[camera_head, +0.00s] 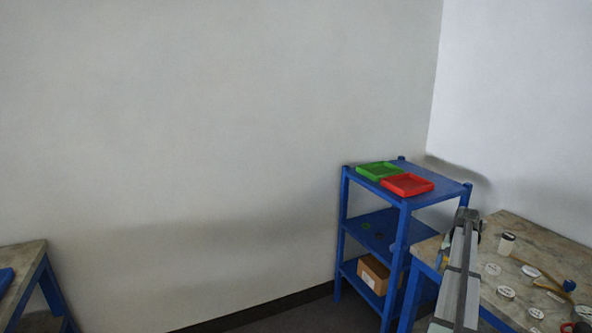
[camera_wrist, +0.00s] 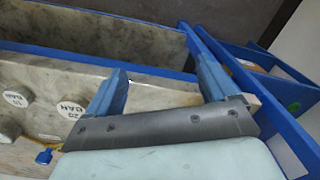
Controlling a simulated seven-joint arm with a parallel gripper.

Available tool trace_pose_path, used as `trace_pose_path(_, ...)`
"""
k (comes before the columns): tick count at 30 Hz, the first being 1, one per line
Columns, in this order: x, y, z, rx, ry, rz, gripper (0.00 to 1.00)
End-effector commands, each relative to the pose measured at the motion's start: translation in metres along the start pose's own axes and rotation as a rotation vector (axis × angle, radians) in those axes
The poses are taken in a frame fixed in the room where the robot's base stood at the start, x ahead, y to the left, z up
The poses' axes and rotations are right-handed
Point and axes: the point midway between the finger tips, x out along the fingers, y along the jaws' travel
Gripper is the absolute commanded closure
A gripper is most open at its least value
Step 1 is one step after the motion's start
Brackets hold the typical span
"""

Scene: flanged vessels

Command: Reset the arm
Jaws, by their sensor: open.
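My gripper (camera_wrist: 160,88) shows in the wrist view with its two blue fingers spread well apart and nothing between them. It is above the edge of a stone-topped workbench (camera_wrist: 60,72) with a blue frame. In the head view my grey arm reaches over the near edge of the same workbench (camera_head: 545,255); the fingers cannot be made out there.
Several round white labelled pieces (camera_head: 507,292), a white cup-like vessel (camera_head: 506,243) and a yellow-brown tool (camera_head: 540,278) lie on the workbench. A blue shelf rack (camera_head: 440,188) beside it holds a green tray (camera_head: 378,171) and a red tray (camera_head: 407,185).

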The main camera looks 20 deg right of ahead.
Motion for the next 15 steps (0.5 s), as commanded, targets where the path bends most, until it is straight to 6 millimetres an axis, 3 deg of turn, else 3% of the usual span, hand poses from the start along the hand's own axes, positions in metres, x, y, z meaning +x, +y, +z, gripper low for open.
trace_pose_path(1, 0.013, -0.024, 0.019, -0.039, -0.004, 0.001, 0.14)
trace_pose_path(6, 0.050, -0.092, 0.068, -0.159, -0.006, 0.004, 0.14)
trace_pose_path(15, 0.107, -0.192, 0.171, -0.372, -0.008, 0.007, 0.14)
